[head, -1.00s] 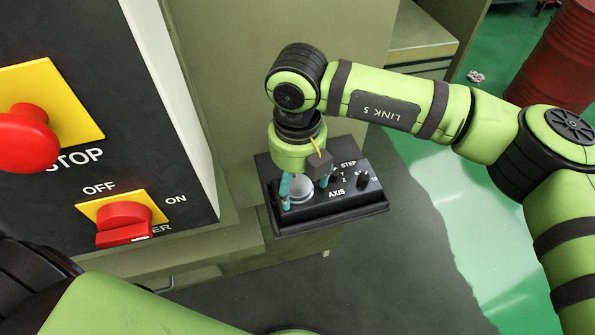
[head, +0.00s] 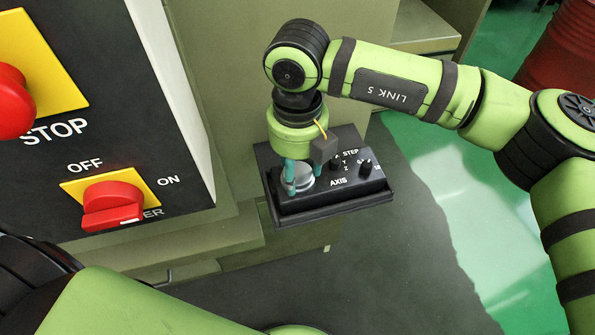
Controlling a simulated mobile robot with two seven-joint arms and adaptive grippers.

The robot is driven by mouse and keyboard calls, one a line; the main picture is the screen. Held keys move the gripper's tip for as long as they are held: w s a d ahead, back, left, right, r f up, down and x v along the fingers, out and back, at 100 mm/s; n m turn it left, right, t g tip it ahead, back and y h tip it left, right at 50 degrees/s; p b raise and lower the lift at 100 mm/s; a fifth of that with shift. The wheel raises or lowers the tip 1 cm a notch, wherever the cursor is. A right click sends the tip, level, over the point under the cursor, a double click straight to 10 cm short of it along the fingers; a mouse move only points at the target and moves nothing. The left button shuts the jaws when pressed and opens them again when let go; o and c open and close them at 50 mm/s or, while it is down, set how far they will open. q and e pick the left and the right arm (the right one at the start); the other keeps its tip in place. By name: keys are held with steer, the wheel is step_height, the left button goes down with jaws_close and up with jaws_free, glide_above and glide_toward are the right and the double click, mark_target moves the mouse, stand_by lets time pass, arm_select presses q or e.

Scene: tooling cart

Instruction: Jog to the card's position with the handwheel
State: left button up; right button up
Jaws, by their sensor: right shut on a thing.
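The handwheel (head: 299,184) is a round grey disc on the left part of a black pendant box (head: 345,196) with STEP and AXIS labels. My right gripper (head: 303,187) reaches down over the box, with its teal fingers shut on the handwheel. Two small black knobs, the axis knob (head: 336,162) and the step knob (head: 366,167), sit to the right of the handwheel. My left arm shows at the lower left, but its gripper is out of view. No card or position readout is in view.
A dark control panel at left carries a red STOP button (head: 12,100) on yellow and a red OFF/ON power switch (head: 112,203). The box rests on a ledge against the olive machine (head: 225,60). A red drum (head: 565,60) stands at the far right on the green floor.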

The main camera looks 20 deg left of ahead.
mark_target(296, 173)
steer(key=n+b, duration=0.4)
steer(key=b, duration=0.1)
steer(key=n+b, duration=0.2)
steer(key=shift+f+b, duration=0.3)
steer(key=shift+b, duration=0.05)
steer(key=n+b, duration=0.2)
steer(key=n, duration=0.1)
steer(key=shift+r+n, duration=0.15)
steer(key=shift+n, duration=0.15)
steer(key=shift+n+b, duration=0.65)
steer(key=shift+n, duration=0.75)
steer(key=shift+r, duration=0.1)
steer(key=o, duration=1.2)
steer(key=shift+c, duration=0.2)
steer(key=shift+a, duration=0.1)
steer(key=shift+r, duration=0.1)
step_height(296, 173, up, 12)
